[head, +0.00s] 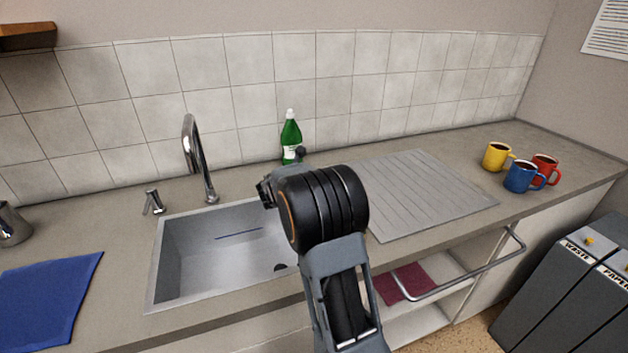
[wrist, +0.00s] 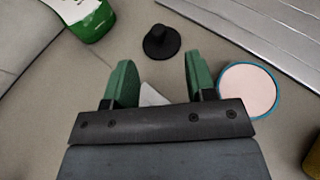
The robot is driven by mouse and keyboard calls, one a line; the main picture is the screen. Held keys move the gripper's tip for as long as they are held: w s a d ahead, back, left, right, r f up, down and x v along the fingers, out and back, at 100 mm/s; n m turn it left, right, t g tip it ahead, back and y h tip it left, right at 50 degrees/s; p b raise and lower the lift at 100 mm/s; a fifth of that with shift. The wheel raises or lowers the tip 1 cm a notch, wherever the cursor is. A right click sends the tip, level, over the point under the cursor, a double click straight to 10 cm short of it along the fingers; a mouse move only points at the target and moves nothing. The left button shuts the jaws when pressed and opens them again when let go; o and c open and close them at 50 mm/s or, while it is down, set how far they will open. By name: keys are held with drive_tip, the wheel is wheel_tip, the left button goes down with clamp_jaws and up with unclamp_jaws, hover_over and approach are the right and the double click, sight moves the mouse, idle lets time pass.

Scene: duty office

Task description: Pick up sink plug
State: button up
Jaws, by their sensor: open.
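The sink plug, a black disc with an upright knob (wrist: 161,42), sits on the grey counter in the wrist view. It lies just beyond the fingertips, roughly centred between them. My gripper (wrist: 159,66) is open, its two green fingers apart with no object held. In the head view my arm hides the gripper's fingers. A small dark shape shows beside the green bottle there; I cannot tell whether it is the plug.
The green bottle (head: 290,138) stands near the tiled wall, left of the plug in the wrist view (wrist: 88,14). A pale disc with a blue rim (wrist: 248,91) is close to the right finger. The sink (head: 190,265) is left, the ribbed drainboard (head: 420,190) right, with mugs (head: 521,177) beyond.

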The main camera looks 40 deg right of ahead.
drive_tip(key=shift+p+x, duration=0.3)
drive_tip(key=shift+x, duration=3.45)
drive_tip(key=shift+w, duration=0.1)
drive_tip(key=shift+c, duration=0.4)
clamp_jaws()
